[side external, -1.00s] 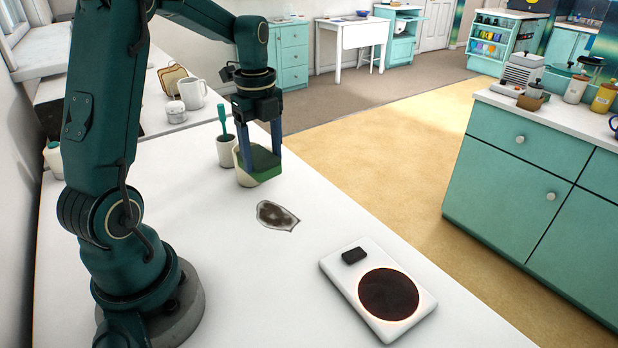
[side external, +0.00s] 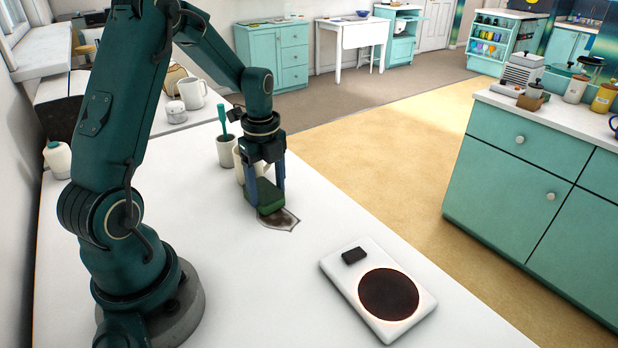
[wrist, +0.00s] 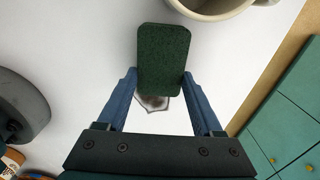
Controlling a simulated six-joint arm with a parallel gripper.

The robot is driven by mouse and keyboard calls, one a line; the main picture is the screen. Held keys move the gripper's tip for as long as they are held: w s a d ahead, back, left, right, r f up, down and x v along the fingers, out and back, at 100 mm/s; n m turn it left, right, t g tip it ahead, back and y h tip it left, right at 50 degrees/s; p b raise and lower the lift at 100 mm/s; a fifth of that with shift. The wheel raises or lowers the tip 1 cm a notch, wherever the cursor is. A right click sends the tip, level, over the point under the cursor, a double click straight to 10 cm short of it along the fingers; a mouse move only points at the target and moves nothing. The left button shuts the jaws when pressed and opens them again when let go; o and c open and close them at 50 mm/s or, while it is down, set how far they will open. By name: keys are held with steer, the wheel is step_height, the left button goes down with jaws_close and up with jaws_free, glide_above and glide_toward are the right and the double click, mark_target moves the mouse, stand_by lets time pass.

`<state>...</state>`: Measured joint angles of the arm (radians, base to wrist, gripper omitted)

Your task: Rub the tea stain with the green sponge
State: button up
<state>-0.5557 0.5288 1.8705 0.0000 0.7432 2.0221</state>
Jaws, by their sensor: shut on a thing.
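The green sponge (side external: 263,195) is held between the two blue fingers of my gripper (side external: 266,190), low over the white counter. In the wrist view the sponge (wrist: 164,58) sits between the fingertips of my gripper (wrist: 160,82). The brown tea stain (side external: 281,222) lies on the counter, and the sponge covers its upper left part in the side view. Part of the stain (wrist: 153,103) shows below the sponge in the wrist view. I cannot tell whether the sponge touches it.
A cream pot (side external: 238,165) stands just behind my gripper, beside a cup holding a green-handled brush (side external: 225,148). A white hot plate (side external: 378,293) with a dark disc is at the front right. The counter between the stain and the hot plate is clear.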

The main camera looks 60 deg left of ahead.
steer(key=d, duration=0.3)
steer(key=shift+d+f, duration=0.1)
steer(key=shift+d, duration=3.8)
steer(key=shift+a, duration=5.65)
steer(key=shift+w+d, duration=0.1)
steer(key=shift+d, duration=5.4)
steer(key=shift+a, duration=5.65)
steer(key=shift+d+r, duration=0.1)
steer(key=shift+r, duration=3.95)
